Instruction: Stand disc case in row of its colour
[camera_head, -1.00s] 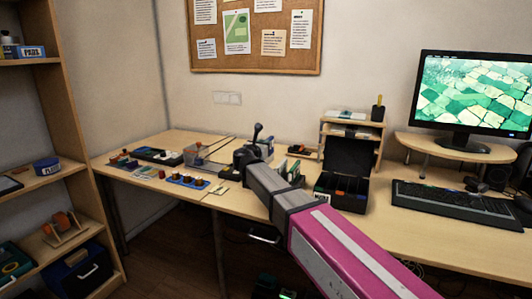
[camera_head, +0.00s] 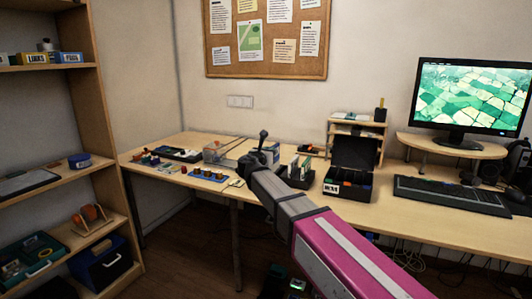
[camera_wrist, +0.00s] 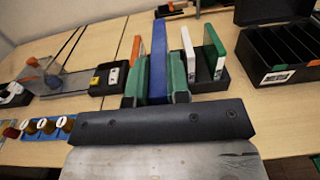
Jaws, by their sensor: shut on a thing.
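My gripper (camera_wrist: 158,88) is shut on a blue disc case (camera_wrist: 158,58), which stands upright between two green finger pads in the wrist view. Beyond it is a black rack (camera_wrist: 208,80). An orange case (camera_wrist: 136,52) stands left of the held case. A white case (camera_wrist: 189,52) and a green case (camera_wrist: 214,52) stand upright to its right in the rack. The lower edge of the blue case is hidden by my gripper, so I cannot tell whether it touches the rack. In the head view the rack (camera_head: 299,183) shows just right of my arm's end; the fingers are hidden there.
An open black box with compartments (camera_wrist: 285,50) stands right of the rack. A clear bin (camera_wrist: 50,80) and a blue strip with knobs (camera_wrist: 45,127) lie to the left. A wooden shelf unit (camera_head: 92,110) stands at the far left. Bare tabletop lies in front of the rack.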

